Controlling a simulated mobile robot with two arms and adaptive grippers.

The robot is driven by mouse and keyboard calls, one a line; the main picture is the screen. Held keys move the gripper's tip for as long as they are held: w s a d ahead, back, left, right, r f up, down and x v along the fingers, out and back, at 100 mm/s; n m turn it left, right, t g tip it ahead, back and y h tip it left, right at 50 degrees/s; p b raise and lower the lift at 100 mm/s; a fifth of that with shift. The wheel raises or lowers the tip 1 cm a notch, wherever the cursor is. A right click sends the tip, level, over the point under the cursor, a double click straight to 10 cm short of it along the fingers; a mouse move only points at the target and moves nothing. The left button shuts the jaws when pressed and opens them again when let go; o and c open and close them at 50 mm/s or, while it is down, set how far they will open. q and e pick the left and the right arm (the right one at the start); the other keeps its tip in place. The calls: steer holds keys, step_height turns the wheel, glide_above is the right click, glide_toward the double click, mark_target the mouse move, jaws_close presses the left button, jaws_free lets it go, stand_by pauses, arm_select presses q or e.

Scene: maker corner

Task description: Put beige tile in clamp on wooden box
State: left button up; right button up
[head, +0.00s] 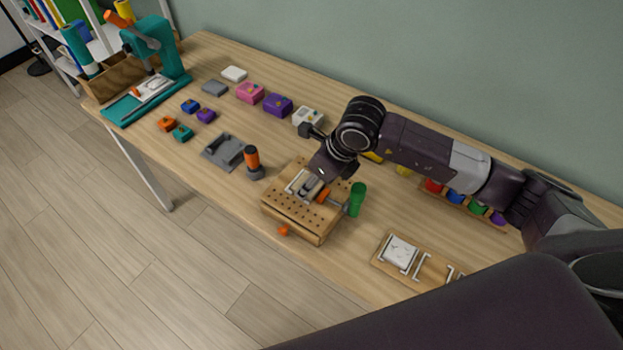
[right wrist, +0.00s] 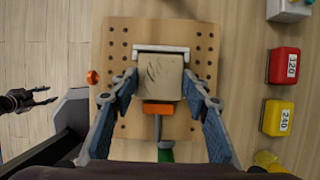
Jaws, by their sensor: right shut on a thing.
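The beige tile (right wrist: 160,76) lies flat in the clamp on top of the wooden box (right wrist: 119,40). A pale clamp bar (right wrist: 161,48) runs along its far edge and an orange jaw (right wrist: 158,107) sits at its near edge. My right gripper (right wrist: 160,82) is shut on the tile, one finger at each side. In the head view my right gripper (head: 317,183) reaches down over the box and hides part of the tile. The clamp's green handle (head: 357,200) sticks out to the right. My left gripper (right wrist: 42,98) shows small at the left edge of the wrist view, its fingers apart and empty.
An orange-handled tool (head: 252,160) stands left of the box, beside a grey fixture (head: 223,151). A board with a white block (head: 400,251) lies to the right. Coloured blocks (head: 278,105) stand behind. A teal press (head: 158,60) is at the far left.

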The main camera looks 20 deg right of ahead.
steer(key=shift+f, duration=0.1)
steer(key=o, duration=1.2)
steer(key=shift+o, duration=0.2)
steer(key=shift+r, duration=0.25)
steer(key=shift+s+d+r, duration=0.1)
steer(key=shift+d+r, duration=0.05)
steer(key=shift+r, duration=0.15)
steer(key=b+v, duration=0.1)
steer(key=v, duration=1)
steer(key=shift+s, duration=0.1)
